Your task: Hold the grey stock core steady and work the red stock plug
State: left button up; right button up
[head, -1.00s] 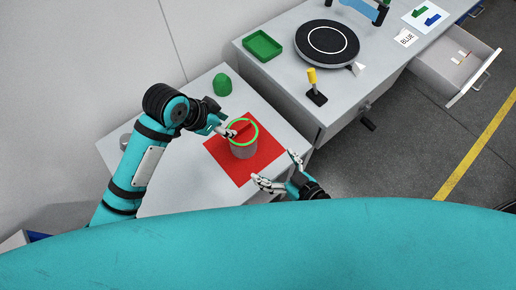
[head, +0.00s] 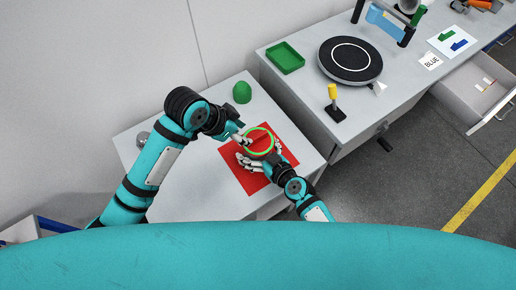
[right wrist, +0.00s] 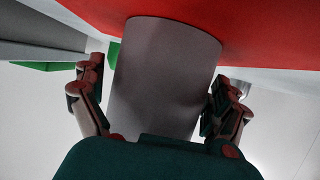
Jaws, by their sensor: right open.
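The grey stock core (head: 258,152) stands upright on a red mat (head: 236,176); a bright green ring (head: 271,133) shows around its top. Inside the ring is red with a darker bar, which looks like the red stock plug (head: 259,138). My left gripper (head: 246,140) reaches the ring's left edge from the left; whether its fingers grip anything is unclear. My right gripper (head: 261,157) is open, with its fingers on both sides of the core. In the right wrist view the core (right wrist: 165,75) stands between the spread fingers of my right gripper (right wrist: 158,90); contact is unclear.
A green dome (head: 242,92) stands behind the mat. The neighbouring bench holds a green tray (head: 286,57), a black turntable (head: 349,60) and a yellow-handled tool (head: 333,101). A drawer (head: 477,90) stands open at the right. The small table's front left is clear.

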jog(key=c, duration=1.1)
jog(key=shift+f, duration=0.1)
